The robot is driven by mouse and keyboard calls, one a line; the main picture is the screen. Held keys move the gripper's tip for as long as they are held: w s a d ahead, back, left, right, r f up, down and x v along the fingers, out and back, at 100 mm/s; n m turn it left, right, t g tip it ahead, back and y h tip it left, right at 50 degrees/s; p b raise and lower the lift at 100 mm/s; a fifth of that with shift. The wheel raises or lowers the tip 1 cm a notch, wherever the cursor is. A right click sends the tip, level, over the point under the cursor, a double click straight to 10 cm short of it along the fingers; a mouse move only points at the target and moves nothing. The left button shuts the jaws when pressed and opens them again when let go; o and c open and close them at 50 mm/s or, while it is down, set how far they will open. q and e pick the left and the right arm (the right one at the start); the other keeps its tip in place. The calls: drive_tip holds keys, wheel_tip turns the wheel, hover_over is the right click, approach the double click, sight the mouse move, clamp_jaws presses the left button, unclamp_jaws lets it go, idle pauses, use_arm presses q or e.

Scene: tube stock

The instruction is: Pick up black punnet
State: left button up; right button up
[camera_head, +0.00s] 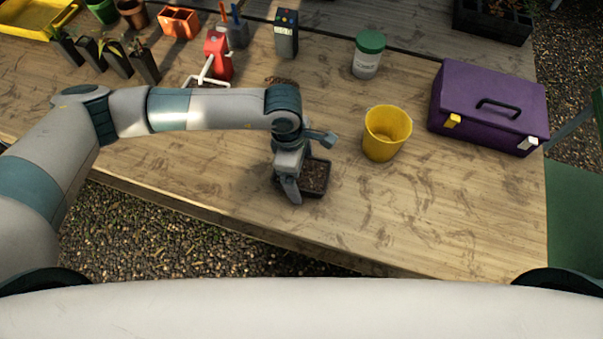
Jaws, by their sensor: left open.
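The black punnet (317,192) is a small dark square tray with brown, soil-like contents. It sits on the wooden table near the front edge, at the picture's middle. My left gripper (307,166) is open, right above and over the punnet's left and far parts, with one finger at its near left side and the other toward its far right. Part of the punnet is hidden behind the gripper. I cannot tell whether the fingers touch it. My right gripper is not in view.
A yellow bucket (384,133) stands just right of the punnet. A purple toolbox (488,105) is farther right, and a green-lidded jar (368,55) stands behind. A red spray bottle (219,55), a dark meter (286,34) and several pots line the back left. The front right table is clear.

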sight(302, 172)
use_arm(q)
drive_tip(key=c, duration=1.3)
drive_tip(key=shift+r, duration=0.2)
drive_tip(key=shift+r+b, duration=0.4)
drive_tip(key=shift+r, duration=0.2)
wheel_tip(302, 172, up, 8)
drive_tip(key=b, duration=0.2)
drive_tip(key=shift+f+b, duration=0.25)
drive_tip(key=shift+b, duration=0.15)
drive_tip(key=shift+r, duration=0.55)
